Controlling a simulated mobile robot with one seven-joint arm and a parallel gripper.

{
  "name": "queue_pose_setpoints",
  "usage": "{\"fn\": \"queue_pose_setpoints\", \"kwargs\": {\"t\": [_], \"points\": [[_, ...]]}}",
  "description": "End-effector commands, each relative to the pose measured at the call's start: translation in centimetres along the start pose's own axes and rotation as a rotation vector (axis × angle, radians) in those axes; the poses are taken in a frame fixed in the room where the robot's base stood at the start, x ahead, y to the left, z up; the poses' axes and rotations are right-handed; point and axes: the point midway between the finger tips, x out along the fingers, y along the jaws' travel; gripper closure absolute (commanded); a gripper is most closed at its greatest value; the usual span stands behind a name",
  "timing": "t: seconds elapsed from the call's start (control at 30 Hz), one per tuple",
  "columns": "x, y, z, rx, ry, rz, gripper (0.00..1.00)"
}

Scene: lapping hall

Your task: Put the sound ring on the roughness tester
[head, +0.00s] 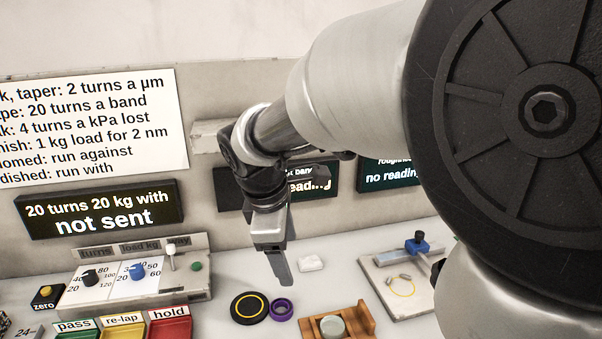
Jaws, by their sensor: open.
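My gripper (283,279) hangs above the bench near the middle of the head view. It is seen edge-on, and nothing shows held in it. A purple ring (273,304) lies on the bench below the fingertips, right beside a black disc with a yellow circle (239,307). It is the only loose ring I make out, and I cannot tell its condition. A pale plate with a blue-knobbed post and a yellow circle (377,271) stands to the right, under the roughness display (392,175), which reads "no reading". It appears to be the roughness tester; my arm hides its right side.
A wooden holder (366,318) with a grey-green disc stands at the front. A white block (310,263) lies behind the ring. The knob panel (142,297) and the pass, re-lap and hold trays (170,326) are at left. Bare bench lies between holder and tester.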

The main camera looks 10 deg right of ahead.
Motion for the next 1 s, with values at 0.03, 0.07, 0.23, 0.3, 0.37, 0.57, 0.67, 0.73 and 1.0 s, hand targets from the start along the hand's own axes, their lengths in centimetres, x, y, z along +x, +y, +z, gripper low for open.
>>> {"fn": "queue_pose_setpoints", "kwargs": {"t": [0.03, 0.07, 0.23, 0.3, 0.37, 0.57, 0.67, 0.73, 1.0], "points": [[1.6, 1.0, -1.8, -0.140, -0.017, -0.033, 0.30], [2.4, 1.4, -2.7, -0.221, -0.024, -0.045, 0.30], [6.2, 2.9, -6.6, -0.564, -0.036, -0.097, 0.30], [7.2, 3.1, -7.5, -0.644, -0.035, -0.109, 0.30], [7.8, 3.2, -8.0, -0.687, -0.034, -0.115, 0.30], [10.5, 2.9, -8.1, -0.719, -0.035, -0.123, 0.30], [12.8, 2.6, -7.9, -0.717, -0.034, -0.124, 0.30], [14.3, 2.5, -7.8, -0.718, -0.034, -0.124, 0.30], [19.2, 2.0, -7.5, -0.715, -0.033, -0.122, 0.30]]}}
